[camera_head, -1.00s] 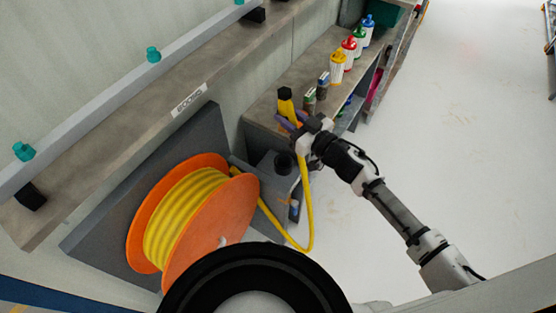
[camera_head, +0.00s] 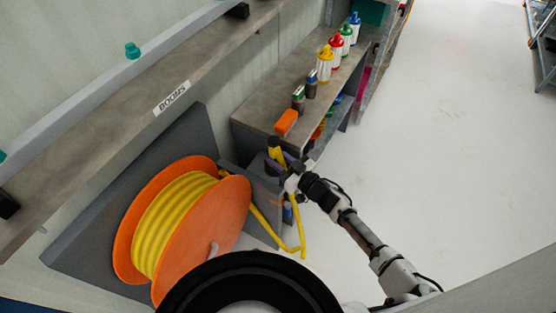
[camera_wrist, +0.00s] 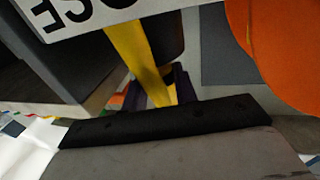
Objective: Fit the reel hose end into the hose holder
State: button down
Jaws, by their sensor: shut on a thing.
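The reel hose end (camera_head: 275,152) is yellow with a dark tip. It points up from my gripper (camera_head: 281,164), whose purple fingers are shut on it. In the head view my gripper overlaps the dark grey hose holder (camera_head: 259,186) beside the reel. The holder's opening is hidden behind the gripper and hose. I cannot tell whether the hose end touches the holder. In the wrist view the yellow hose (camera_wrist: 140,60) runs up from the fingers, with a dark cylinder beside it and a white, partly cut-off label above.
The orange reel (camera_head: 222,235) with yellow hose stands at left of the holder. The slack hose (camera_head: 301,235) hangs in a loop below my gripper. A bench (camera_head: 262,110) behind carries an orange box (camera_head: 286,122) and several bottles (camera_head: 325,65). The floor at right is clear.

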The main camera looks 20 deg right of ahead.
jog(key=shift+f, duration=0.45)
jog(key=shift+f, duration=0.1)
jog(key=c, duration=1.1)
grip_release()
jog(key=shift+s, duration=0.1)
